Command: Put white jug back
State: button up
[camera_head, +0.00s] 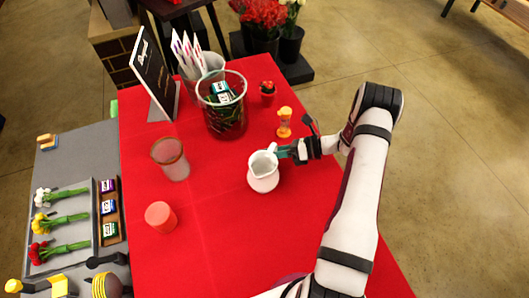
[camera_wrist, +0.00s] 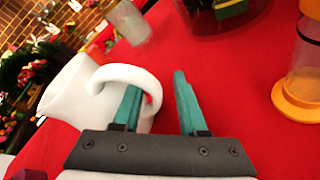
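The white jug (camera_head: 263,174) stands upright on the red-covered table, near its middle. In the wrist view the jug (camera_wrist: 72,98) is at the left, with its curved handle (camera_wrist: 152,80) toward my gripper. My gripper (camera_head: 283,152) reaches in from the right at the jug's handle side. In the wrist view my gripper (camera_wrist: 155,88) has its two teal fingers apart. The left finger overlaps the handle's loop, and the handle's outer curve shows between the fingers. I cannot tell whether either finger touches it.
A glass vase (camera_head: 222,118) with dark packets, an orange-topped hourglass (camera_head: 284,122) and a small potted cactus (camera_head: 267,92) stand behind. An empty glass (camera_head: 171,160) and a red candle (camera_head: 160,216) are left. The red tabletop (camera_head: 240,250) is clear in front.

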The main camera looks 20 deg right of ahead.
jog(key=shift+d+r, duration=0.1)
jog(key=shift+r, duration=0.1)
jog(key=v, duration=1.1)
jog(key=shift+d+r, duration=0.1)
jog(key=shift+s+r+n+g, duration=0.1)
jog(key=shift+r+n+g, duration=0.25)
jog(key=shift+r, duration=0.25)
jog(key=s+a+r+n+g+h, duration=0.3)
jog(key=s+a+r+n, duration=0.1)
jog(key=a+r+n, duration=0.35)
jog(key=s+a+r+n+g+h, duration=0.35)
jog(key=a+r+n, duration=0.3)
jog(key=a, duration=0.25)
jog(key=s+a+n+h, duration=0.1)
jog(key=s+n+h, duration=0.1)
jog(key=s+n, duration=0.3)
jog(key=s+a+r+n+t+h, duration=0.1)
jog(key=s+n, duration=0.4)
jog(key=s, duration=0.5)
jog(key=shift+a+r+h, duration=0.35)
jog(key=shift+a+h, duration=0.45)
jog(key=shift+h, duration=0.45)
